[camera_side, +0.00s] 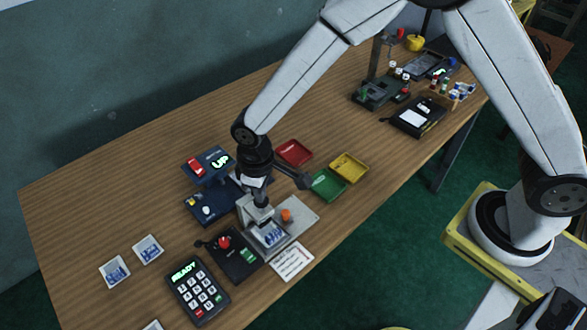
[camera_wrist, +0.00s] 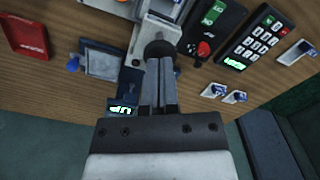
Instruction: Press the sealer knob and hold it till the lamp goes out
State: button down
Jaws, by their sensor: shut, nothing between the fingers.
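The sealer (camera_side: 243,207) is a grey metal press with a pale base plate, near the middle of the table. Its round black knob (camera_wrist: 160,49) is on top, straight ahead of my fingertips in the wrist view; it also shows in the side view (camera_side: 261,200). My gripper (camera_side: 258,186) points down over the knob with its fingers together and empty (camera_wrist: 160,65). The fingertips appear to meet the knob; exact contact is hard to tell. An orange dome (camera_side: 286,215), apparently the lamp, stands on the base plate. A blue-and-white packet (camera_side: 271,234) lies at the press.
A black box with a red button (camera_side: 224,242) and green ON label and a keypad reading READY (camera_side: 197,289) stand close by. A blue device showing UP (camera_side: 209,163) is behind. Red (camera_side: 294,152), green (camera_side: 328,184) and yellow (camera_side: 349,167) trays lie to the right.

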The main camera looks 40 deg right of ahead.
jog(key=shift+f, duration=1.4)
dwell(1.4)
jog(key=shift+r, duration=4.35)
jog(key=shift+d+r, duration=0.2)
jog(key=shift+d, duration=0.35)
jog(key=s+d+r+m+t, duration=0.1)
jog(key=s+d+m, duration=0.2)
jog(key=d, duration=0.7)
jog(key=s+d+r+m+t, duration=0.1)
jog(key=s+d+r+m, duration=0.1)
jog(key=s+d, duration=0.6)
jog(key=shift+d+r+m+t, duration=0.3)
jog(key=shift+d+m, duration=0.2)
jog(key=shift+d, duration=0.45)
